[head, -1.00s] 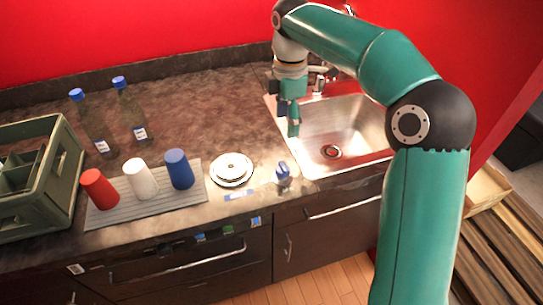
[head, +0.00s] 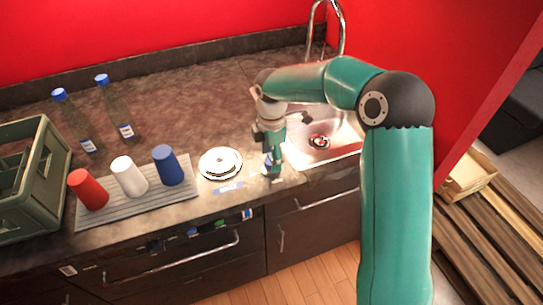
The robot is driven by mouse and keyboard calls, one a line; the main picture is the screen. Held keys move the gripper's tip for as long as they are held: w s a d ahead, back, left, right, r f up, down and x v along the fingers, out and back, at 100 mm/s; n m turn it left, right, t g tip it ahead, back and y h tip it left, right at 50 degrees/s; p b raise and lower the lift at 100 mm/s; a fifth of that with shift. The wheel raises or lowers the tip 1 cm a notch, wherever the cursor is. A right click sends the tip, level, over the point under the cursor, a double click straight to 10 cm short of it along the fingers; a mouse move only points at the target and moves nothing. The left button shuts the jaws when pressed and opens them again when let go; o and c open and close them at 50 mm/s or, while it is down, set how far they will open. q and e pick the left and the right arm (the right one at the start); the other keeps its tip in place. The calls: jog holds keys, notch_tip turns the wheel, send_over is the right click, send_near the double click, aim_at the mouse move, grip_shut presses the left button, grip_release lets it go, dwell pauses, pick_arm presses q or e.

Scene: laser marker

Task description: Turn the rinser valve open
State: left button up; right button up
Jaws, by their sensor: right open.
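The rinser (head: 221,163), a round white and dark disc, is set in the counter near its front edge. A small blue and white label (head: 228,187) lies in front of it. My right gripper (head: 271,171) points down just right of the rinser, with its jaws open. It is at the spot of the blue-handled valve and hides most of it. A little blue shows by the fingertips, and I cannot tell whether they touch the handle. My left gripper is not in view.
A red cup (head: 88,189), a white cup (head: 129,176) and a blue cup (head: 168,165) stand on a grey ribbed mat (head: 140,205). A green crate (head: 35,215) is at left.

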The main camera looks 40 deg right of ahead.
jog(key=shift+f, duration=0.35)
jog(key=c, duration=1.1)
jog(key=shift+c, duration=0.2)
